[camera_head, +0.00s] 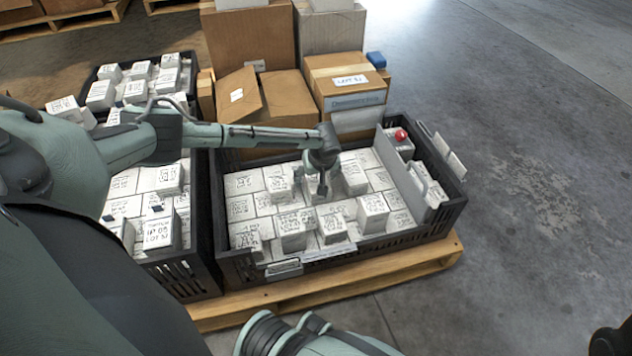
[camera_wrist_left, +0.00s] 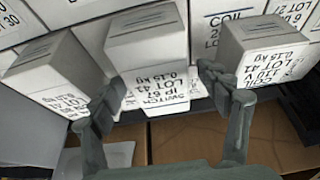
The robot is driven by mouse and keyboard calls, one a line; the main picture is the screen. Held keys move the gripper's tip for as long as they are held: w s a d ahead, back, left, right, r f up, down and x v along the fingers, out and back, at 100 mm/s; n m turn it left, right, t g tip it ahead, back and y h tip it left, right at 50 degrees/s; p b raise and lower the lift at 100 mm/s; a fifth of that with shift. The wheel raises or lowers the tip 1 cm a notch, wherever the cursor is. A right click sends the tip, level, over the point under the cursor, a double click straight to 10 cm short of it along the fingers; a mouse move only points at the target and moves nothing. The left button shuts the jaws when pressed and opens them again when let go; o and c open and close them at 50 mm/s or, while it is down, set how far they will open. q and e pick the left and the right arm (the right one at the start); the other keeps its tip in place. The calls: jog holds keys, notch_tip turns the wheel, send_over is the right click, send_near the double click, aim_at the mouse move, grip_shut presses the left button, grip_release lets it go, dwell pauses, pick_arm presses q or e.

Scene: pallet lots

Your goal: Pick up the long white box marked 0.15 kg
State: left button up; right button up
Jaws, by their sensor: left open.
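My left gripper (camera_head: 322,188) points down into the black crate (camera_head: 447,210) of white boxes, near its back middle. In the left wrist view the left gripper (camera_wrist_left: 167,95) is open, its fingers apart on either side of the near end of a white box (camera_wrist_left: 148,50). That box reads 0.15 kg, LOT 41, IP 67, SWITCH. Contact cannot be told. Another white box (camera_wrist_left: 262,50) at right reads COIL, 110 V, LOT 41, 0.15 kg. A third white box (camera_wrist_left: 52,72) stands at left, its print partly unreadable. In the head view the gripped area is partly hidden by my wrist.
A grey divider (camera_head: 405,185) cuts off the crate's right end, where a red ball (camera_head: 401,135) sits. Cardboard boxes (camera_head: 345,85) stand behind. Another crate (camera_head: 185,275) of white boxes is at left. A wooden pallet (camera_head: 350,284) lies below; floor (camera_head: 520,200) at right is clear.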

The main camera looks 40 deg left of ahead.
pick_arm(q)
jog(key=shift+f, duration=0.25)
jog(key=shift+c, duration=0.6)
jog(key=c, duration=1.2)
